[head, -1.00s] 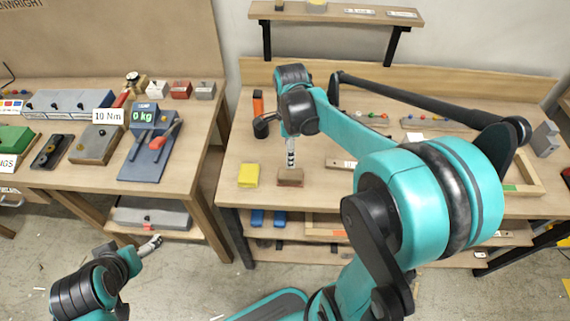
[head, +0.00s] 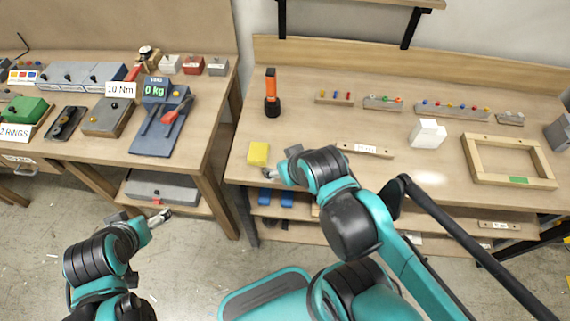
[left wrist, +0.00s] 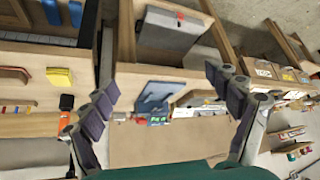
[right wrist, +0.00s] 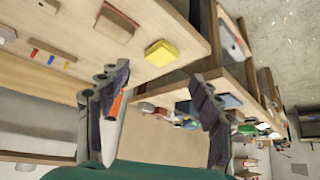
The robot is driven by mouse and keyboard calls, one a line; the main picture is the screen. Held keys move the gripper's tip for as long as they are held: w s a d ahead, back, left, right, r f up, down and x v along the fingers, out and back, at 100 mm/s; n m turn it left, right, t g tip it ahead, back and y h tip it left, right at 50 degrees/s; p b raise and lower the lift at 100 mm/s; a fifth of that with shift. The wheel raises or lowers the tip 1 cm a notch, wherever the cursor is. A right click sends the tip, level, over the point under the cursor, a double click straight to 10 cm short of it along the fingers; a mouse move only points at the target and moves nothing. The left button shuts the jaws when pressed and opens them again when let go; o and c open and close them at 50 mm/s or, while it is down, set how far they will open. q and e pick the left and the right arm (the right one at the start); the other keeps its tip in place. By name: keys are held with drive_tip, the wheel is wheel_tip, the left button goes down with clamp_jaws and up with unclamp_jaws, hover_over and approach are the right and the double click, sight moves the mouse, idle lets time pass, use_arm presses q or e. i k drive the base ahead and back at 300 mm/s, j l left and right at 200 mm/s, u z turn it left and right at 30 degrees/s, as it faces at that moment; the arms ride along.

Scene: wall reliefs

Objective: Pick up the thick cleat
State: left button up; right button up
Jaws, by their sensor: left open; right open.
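No label marks the thick cleat, so I cannot tell for certain which piece it is. In the head view the yellow block (head: 258,153) shows near the bench's front edge, and my right arm hides the brown block. My right gripper (right wrist: 150,98) is open and empty, apart from both blocks; in the head view it is near the front edge. My left gripper (left wrist: 165,95) is open and empty, low before the left bench.
A labelled wooden strip (head: 365,150), a white block (head: 428,133) and a wooden frame (head: 510,162) lie on the right bench. An orange and black torch (head: 271,92) stands behind the yellow block. The left bench holds a blue load gauge (head: 157,120). A gap separates the benches.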

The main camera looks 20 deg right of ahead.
sight(344, 147)
drive_tip(key=z, duration=1.7)
drive_tip(key=i+z, duration=0.35)
drive_tip(key=z, duration=0.15)
